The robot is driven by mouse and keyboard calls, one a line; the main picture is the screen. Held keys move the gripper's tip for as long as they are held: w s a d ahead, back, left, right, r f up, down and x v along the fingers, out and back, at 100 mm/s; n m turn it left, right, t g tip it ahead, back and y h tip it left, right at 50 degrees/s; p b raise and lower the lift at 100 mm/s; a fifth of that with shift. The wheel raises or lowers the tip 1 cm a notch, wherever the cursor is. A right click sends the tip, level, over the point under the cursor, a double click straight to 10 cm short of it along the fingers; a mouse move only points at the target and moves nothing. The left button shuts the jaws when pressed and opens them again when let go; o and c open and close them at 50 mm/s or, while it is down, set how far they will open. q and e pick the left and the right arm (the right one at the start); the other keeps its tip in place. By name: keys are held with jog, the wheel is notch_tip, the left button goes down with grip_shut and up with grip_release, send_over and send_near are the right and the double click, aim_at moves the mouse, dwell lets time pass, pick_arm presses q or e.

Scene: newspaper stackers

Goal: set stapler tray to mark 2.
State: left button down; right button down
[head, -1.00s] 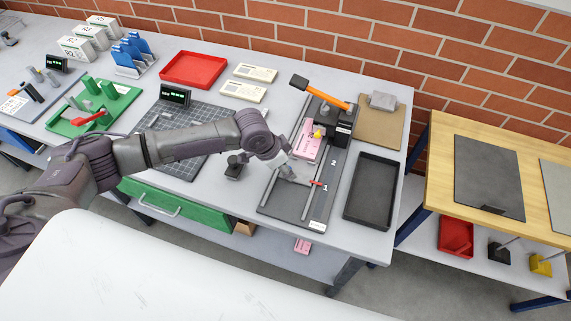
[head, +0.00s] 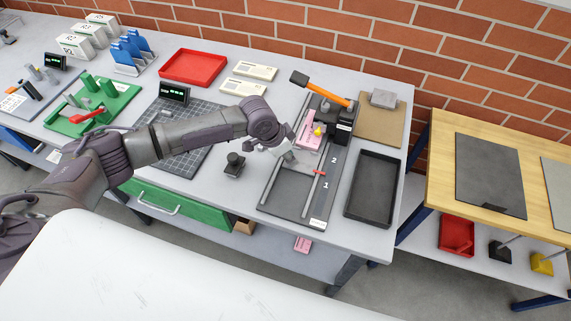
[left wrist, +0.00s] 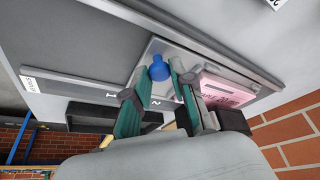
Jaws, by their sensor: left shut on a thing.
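The stapler base (head: 308,215) has two rails and marks 1 (head: 325,185) and 2 (head: 334,160) along its right side. The sliding stapler tray's red pointer (head: 320,173) stands between them, about midway. My left gripper (head: 290,158) is over the tray. In the left wrist view its fingers (left wrist: 160,76) are shut around the tray's blue knob (left wrist: 158,68). In the head view my gripper hides the knob and part of the tray. Pink papers (head: 309,134) lie just beyond the gripper, by the stapler's black head (head: 342,130). My right gripper is out of view.
The stapler's orange handle (head: 322,91) rises at the back of the base. An empty dark tray (head: 373,212) lies right of the base. A black stamp-like object (head: 234,166) stands left of it. A clipboard (head: 380,122) lies behind, near the brick wall.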

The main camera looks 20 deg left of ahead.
aim_at(300, 142)
pick_arm(q)
jog(key=w+b, duration=0.1)
jog(key=w, duration=0.2)
jog(key=w+b, duration=0.1)
jog(key=w, duration=0.2)
jog(key=shift+w+d+f, duration=0.1)
jog(key=shift+d+f, duration=0.05)
jog(key=shift+w, duration=0.2)
jog(key=shift+s+r, duration=0.1)
jog(key=shift+r, duration=0.2)
jog(key=c, duration=1.1)
grip_release()
jog(key=shift+o, duration=0.6)
jog(key=shift+w+f, duration=0.15)
jog(key=shift+w, duration=0.05)
